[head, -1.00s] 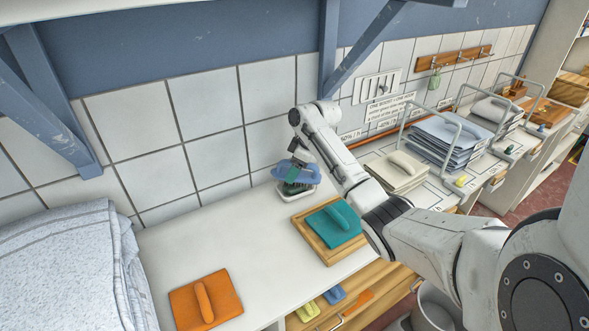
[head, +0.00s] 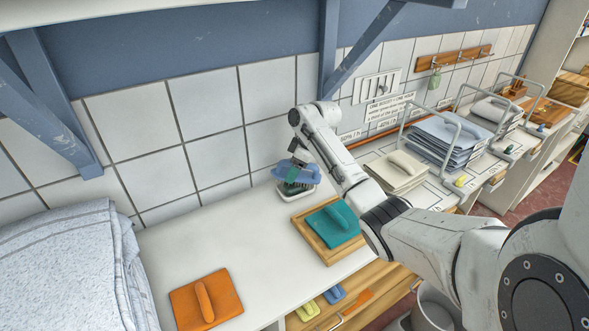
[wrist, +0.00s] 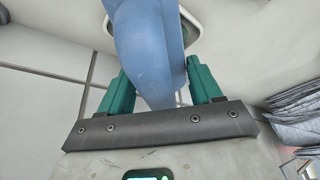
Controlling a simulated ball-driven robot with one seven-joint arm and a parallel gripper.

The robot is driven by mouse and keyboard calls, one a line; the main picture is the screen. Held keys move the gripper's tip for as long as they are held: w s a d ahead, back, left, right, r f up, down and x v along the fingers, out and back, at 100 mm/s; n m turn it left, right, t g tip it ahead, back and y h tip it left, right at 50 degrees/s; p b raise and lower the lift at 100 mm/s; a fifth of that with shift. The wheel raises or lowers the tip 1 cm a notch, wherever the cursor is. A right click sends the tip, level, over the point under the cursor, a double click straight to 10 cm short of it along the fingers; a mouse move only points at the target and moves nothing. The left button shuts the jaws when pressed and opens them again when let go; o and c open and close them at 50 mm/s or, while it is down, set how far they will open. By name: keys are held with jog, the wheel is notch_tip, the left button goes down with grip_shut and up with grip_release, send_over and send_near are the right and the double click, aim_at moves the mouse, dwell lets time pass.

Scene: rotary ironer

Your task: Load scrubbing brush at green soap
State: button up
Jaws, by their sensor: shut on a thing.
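The blue scrubbing brush (head: 308,174) is in my gripper (head: 293,176), over a white dish (head: 296,194) near the tiled wall. In the wrist view, the teal fingers of my gripper (wrist: 158,88) are shut on the blue body of the brush (wrist: 148,50). A white dish rim (wrist: 205,12) shows behind it. The brush covers most of the dish, so I cannot make out green soap in it. I cannot tell whether the brush touches anything in the dish.
A teal pad with a handle (head: 335,222) lies on a wooden tray (head: 309,237) right of the dish. An orange pad (head: 222,299) lies at front left. Folded cloth (head: 60,265) is at far left. Between them, the white counter (head: 215,238) is clear.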

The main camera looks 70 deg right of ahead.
jog(key=shift+f, duration=0.1)
jog(key=shift+r+p, duration=3.15)
jog(key=shift+r, duration=0.45)
